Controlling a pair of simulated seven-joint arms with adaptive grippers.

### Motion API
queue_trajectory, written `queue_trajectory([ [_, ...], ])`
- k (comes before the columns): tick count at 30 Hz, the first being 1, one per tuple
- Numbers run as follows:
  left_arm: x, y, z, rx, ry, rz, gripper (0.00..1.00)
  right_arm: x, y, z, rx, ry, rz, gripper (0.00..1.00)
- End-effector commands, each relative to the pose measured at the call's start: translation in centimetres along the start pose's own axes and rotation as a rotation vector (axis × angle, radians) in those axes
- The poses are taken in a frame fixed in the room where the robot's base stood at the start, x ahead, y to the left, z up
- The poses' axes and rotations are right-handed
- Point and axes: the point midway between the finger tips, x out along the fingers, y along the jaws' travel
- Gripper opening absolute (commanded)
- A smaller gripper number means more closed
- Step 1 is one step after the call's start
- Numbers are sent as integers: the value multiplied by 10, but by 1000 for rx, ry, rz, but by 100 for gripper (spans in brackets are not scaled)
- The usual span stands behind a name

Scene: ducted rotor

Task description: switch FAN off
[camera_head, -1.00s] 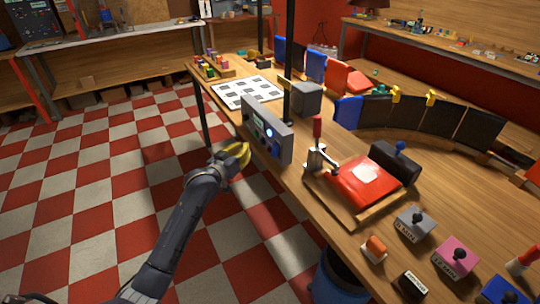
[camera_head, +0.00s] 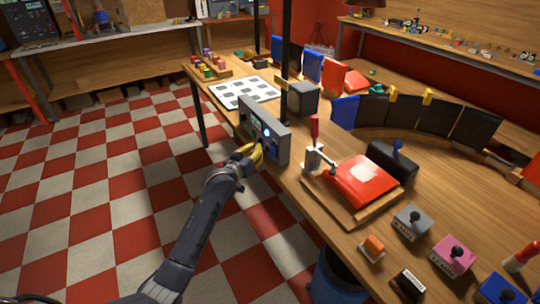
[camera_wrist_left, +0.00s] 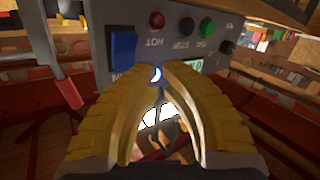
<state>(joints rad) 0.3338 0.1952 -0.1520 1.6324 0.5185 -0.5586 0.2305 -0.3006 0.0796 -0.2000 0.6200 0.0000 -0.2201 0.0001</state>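The grey control box (camera_head: 268,128) stands at the near left edge of the wooden table, its panel facing my left arm. In the left wrist view its panel (camera_wrist_left: 140,75) carries a large blue rocker switch (camera_wrist_left: 124,46), a red round part (camera_wrist_left: 157,19), a green one (camera_wrist_left: 207,27) and dark knobs. I cannot read which control is marked FAN. My left gripper (camera_head: 258,152), with yellow fingers, is just in front of the lower panel. In the left wrist view its fingertips (camera_wrist_left: 159,80) are together, with a bright light behind them. Contact is unclear. My right gripper is out of view.
A red pad on a wooden board with a lever clamp (camera_head: 315,155) stands right of the box. A dark post (camera_head: 285,60) rises behind it. Several small switch boxes (camera_head: 412,222) are at the front right. Left of the table is open checkered floor.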

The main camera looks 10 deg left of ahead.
Motion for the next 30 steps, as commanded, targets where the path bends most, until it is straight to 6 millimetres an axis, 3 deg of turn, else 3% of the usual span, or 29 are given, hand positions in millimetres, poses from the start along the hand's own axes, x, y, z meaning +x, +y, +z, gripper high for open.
queue_trajectory([
  [9,17,9,8,1,1,0,0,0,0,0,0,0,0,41],
  [30,19,10,10,1,1,0,0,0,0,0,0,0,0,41],
])
